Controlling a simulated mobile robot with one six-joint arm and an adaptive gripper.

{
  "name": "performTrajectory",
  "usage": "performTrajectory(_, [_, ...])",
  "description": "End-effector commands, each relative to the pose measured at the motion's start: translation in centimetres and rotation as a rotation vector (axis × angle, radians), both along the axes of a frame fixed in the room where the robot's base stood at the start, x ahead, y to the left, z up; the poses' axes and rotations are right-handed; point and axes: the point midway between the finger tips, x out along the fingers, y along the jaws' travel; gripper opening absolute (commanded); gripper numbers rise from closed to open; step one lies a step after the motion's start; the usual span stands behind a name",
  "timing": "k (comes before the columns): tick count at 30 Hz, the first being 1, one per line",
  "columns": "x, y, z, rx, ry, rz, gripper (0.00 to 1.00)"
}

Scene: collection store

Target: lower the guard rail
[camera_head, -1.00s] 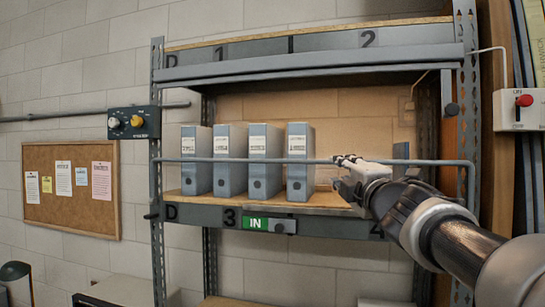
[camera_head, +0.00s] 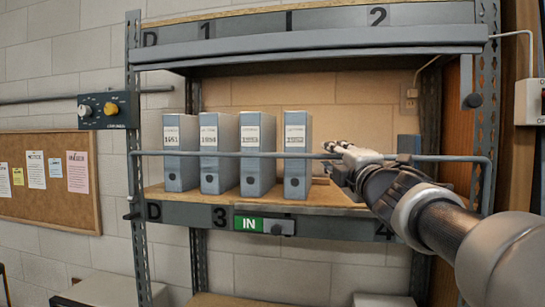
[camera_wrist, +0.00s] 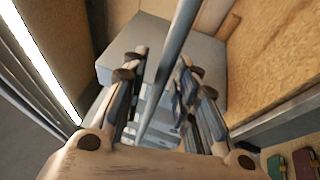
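The guard rail (camera_head: 240,154) is a thin grey bar. It runs level across the front of the lower shelf at about mid-height of the binders, and its right end bends down near the right post. My gripper (camera_head: 335,158) is at the rail, right of the rightmost binder. In the wrist view, the rail (camera_wrist: 172,60) passes between the two spread fingers of my gripper (camera_wrist: 160,85), with a gap visible at least on the left side. The gripper looks open around the rail, not closed on it. My arm hides part of the rail's right portion.
Several grey binders (camera_head: 254,155) stand on the shelf behind the rail. The shelf edge (camera_head: 175,213) carries a green IN slider (camera_head: 262,225). Above is the upper shelf with a grey front bar (camera_head: 310,43). A control box with knobs (camera_head: 108,110) is at left.

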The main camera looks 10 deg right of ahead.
Motion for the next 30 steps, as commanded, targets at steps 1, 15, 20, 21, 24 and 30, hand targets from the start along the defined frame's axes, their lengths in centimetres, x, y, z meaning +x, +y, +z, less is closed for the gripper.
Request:
performTrajectory(1, [0.00, 0.01, 0.00, 0.000, 0.000, 0.000, 0.21])
performTrajectory(15, [0.01, 0.01, 0.00, 0.000, 0.000, 0.000, 0.00])
performTrajectory(20, [0.01, 0.01, 0.00, 0.000, 0.000, 0.000, 0.00])
performTrajectory(21, [0.01, 0.01, 0.00, 0.000, 0.000, 0.000, 0.00])
performTrajectory(24, [0.01, 0.01, 0.00, 0.000, 0.000, 0.000, 0.00])
performTrajectory(30, [0.02, -0.11, -0.04, -0.001, -0.003, 0.000, 0.00])
